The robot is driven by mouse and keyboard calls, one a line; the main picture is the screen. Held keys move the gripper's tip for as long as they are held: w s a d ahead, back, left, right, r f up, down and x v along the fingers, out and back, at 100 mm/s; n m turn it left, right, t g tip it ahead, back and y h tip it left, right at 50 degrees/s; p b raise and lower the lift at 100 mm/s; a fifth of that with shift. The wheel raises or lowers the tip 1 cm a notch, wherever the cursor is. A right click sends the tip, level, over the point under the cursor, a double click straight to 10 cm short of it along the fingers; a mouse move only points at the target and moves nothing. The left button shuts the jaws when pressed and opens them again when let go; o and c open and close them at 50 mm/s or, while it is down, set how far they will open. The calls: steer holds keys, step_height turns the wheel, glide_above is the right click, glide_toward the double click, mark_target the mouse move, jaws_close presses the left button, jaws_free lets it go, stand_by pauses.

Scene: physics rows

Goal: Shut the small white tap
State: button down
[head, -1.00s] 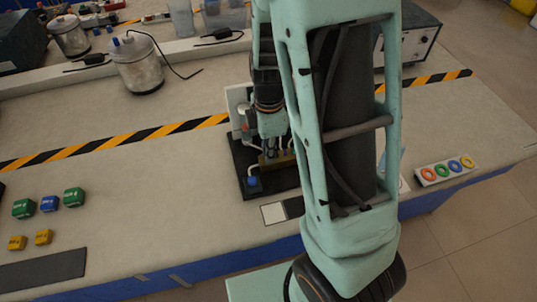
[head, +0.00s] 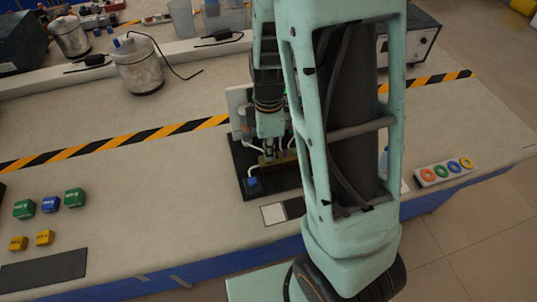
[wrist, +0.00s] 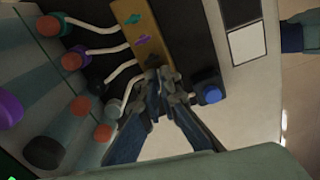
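A brass block (wrist: 152,22) with a row of small taps crosses the top of the wrist view. A green tap (wrist: 132,18) and a purple tap (wrist: 143,41) show on it. I cannot make out the white tap; the block's near end is partly hidden by my gripper (wrist: 162,78). My gripper's dark fingertips are close together at that end, and I cannot tell whether they hold anything. In the head view, my gripper (head: 269,150) points down over the black-based rig (head: 252,196), and my arm hides part of it.
White tubes (wrist: 117,72) run from the block towards coloured caps. A blue knob (wrist: 211,94) sits right of my gripper. Coloured blocks (head: 49,204) lie at the table's left, and a tray of rings (head: 445,171) at its right.

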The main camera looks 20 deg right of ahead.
steer(key=m+p, duration=0.1)
steer(key=m, duration=0.4)
steer(key=shift+m, duration=0.3)
steer(key=m+p, duration=0.1)
steer(key=m, duration=0.2)
steer(key=m+p, duration=0.1)
steer(key=m, duration=0.2)
steer(key=shift+m, duration=0.4)
steer(key=m+p, duration=0.1)
steer(key=m, duration=0.2)
steer(key=shift+s+r+p, duration=0.1)
steer(key=shift+p, duration=0.2)
steer(key=c, duration=2.5)
jaws_free()
steer(key=shift+m, duration=0.3)
